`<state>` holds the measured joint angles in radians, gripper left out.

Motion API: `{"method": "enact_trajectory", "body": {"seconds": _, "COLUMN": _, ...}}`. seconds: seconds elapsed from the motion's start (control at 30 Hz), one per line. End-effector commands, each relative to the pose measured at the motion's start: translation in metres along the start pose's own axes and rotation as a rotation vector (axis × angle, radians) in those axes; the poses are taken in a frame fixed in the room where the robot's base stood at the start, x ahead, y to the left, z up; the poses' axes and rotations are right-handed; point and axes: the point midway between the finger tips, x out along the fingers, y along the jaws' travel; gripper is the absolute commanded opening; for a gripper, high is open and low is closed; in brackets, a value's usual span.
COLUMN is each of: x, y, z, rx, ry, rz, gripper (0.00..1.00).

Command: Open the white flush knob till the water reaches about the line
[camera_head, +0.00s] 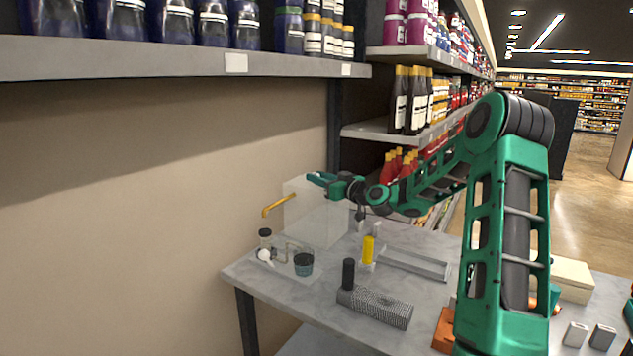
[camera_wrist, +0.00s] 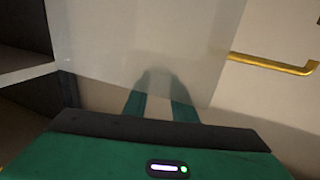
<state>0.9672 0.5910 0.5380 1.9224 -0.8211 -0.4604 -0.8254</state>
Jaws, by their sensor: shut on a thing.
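A small white round piece (camera_head: 264,255) sits on the clear setup in front, apart from my gripper. I cannot tell whether it is the flush knob. No water line is readable.
A black-capped vial (camera_head: 265,238) and a dark teal jar (camera_head: 303,264) stand at the table's left. A yellow cylinder (camera_head: 368,250), a grey block (camera_head: 375,306) with a black post and a grey tray (camera_head: 415,264) stand farther right. A shelf (camera_head: 180,62) overhangs the left.

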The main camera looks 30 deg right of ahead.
Motion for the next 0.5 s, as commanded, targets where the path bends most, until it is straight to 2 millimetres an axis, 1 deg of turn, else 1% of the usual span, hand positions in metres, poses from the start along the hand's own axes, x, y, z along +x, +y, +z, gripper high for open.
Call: {"method": "enact_trajectory", "body": {"seconds": 0.5, "x": 0.0029, "y": 0.0094, "z": -0.0015, "rx": 0.0, "ry": 0.006, "rz": -0.35, "gripper": 0.02}}
